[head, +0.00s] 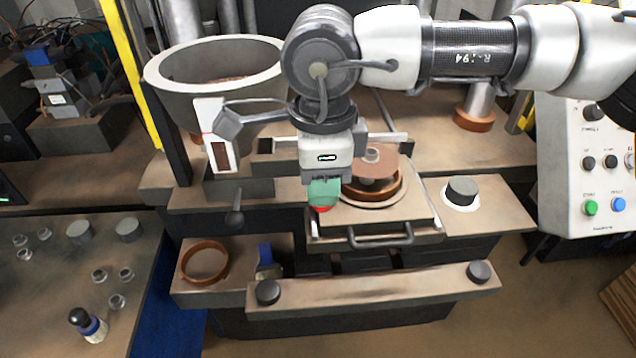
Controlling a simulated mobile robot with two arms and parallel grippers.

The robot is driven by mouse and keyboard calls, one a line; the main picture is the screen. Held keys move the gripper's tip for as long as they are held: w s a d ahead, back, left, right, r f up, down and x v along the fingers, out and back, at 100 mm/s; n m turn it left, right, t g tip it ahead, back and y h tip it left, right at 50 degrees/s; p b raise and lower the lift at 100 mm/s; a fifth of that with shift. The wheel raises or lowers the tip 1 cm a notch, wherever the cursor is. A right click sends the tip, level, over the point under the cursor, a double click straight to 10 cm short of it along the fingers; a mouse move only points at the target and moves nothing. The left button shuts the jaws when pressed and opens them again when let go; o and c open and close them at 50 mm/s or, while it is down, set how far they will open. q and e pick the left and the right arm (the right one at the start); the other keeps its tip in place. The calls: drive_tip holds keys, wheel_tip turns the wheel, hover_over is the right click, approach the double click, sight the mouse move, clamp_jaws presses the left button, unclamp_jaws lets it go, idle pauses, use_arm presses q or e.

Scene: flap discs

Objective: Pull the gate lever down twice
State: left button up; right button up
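A grey hopper bowl (168,88) stands at the back left with a white gauge-like plate (217,150) in front of it. Below it hangs a short dark lever with a rounded knob (235,218), which looks like the gate lever, though I cannot be sure. My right gripper (322,203) points down to the right of this lever, apart from it, in front of the disc fixture. A red piece shows at its green fingertips; I cannot tell whether this is part of the gripper or something held. The finger gap is hidden. My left gripper is not in view.
A round fixture with a brown disc (372,160) sits on a plate with a front handle (380,240). A copper ring (205,262) lies in a tray at lower left. A front bar with two black buttons (268,292) and a control panel (590,165) flank the work area.

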sight(322, 209)
drive_tip(key=shift+s+f+b, duration=0.1)
drive_tip(key=shift+f+b, duration=2.15)
drive_tip(key=shift+f, duration=0.15)
wheel_tip(322, 209, down, 3)
drive_tip(key=b, duration=0.2)
drive_tip(key=shift+b, duration=0.35)
drive_tip(key=shift+r+p, duration=0.95)
drive_tip(key=shift+r, duration=0.8)
drive_tip(key=shift+r+p, duration=1.95)
drive_tip(key=shift+r, duration=1.7)
drive_tip(key=shift+f, duration=0.1)
